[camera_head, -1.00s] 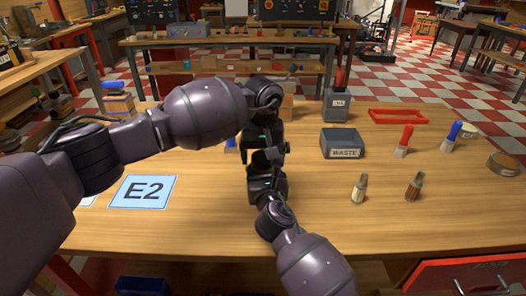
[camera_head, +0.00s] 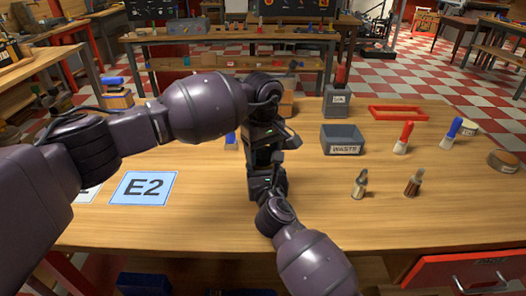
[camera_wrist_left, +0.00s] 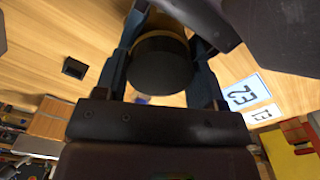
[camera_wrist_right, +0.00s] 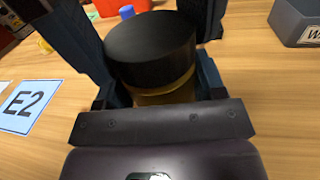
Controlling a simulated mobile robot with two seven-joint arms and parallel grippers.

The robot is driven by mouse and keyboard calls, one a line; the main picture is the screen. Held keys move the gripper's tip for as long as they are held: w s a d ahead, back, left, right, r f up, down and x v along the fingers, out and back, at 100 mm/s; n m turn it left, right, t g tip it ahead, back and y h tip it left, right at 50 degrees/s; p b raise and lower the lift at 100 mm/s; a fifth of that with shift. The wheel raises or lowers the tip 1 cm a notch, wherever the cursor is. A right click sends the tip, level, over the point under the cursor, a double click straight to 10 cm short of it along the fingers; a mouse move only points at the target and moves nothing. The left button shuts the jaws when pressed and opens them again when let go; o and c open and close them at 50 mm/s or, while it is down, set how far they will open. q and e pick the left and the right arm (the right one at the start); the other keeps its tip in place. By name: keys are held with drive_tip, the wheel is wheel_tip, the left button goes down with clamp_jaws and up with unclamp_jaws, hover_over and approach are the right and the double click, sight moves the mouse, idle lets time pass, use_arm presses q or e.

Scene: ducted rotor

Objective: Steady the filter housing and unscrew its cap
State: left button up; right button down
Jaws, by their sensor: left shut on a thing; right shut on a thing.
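The filter housing has a black round cap and an amber body. In the right wrist view the cap (camera_wrist_right: 150,45) sits on top of the amber body (camera_wrist_right: 165,92), between the fingers of my right gripper (camera_wrist_right: 158,85). In the left wrist view the cap (camera_wrist_left: 160,68) is between the fingers of my left gripper (camera_wrist_left: 165,60), with a strip of amber behind it. In the head view my left gripper (camera_head: 263,150) is directly above my right gripper (camera_head: 268,182); both are shut, left at the cap, right at the body. The arms hide the housing there.
A grey WASTE bin (camera_head: 342,139) stands right of the grippers. A grey container (camera_head: 337,102) and an empty red frame (camera_head: 398,113) are behind it. An E2 card (camera_head: 144,187) lies left. The bench front is clear.

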use_arm(q)
drive_tip(key=n, duration=0.4)
drive_tip(key=o, duration=1)
drive_tip(key=shift+r, duration=2.3)
drive_tip(key=shift+c, duration=0.4)
wheel_tip(320, 180, up, 3)
drive_tip(key=m, duration=0.5)
drive_tip(key=shift+d+r+m, duration=0.1)
drive_tip(key=shift+d+m, duration=0.05)
drive_tip(key=shift+m, duration=0.15)
drive_tip(key=shift+f, duration=3.9)
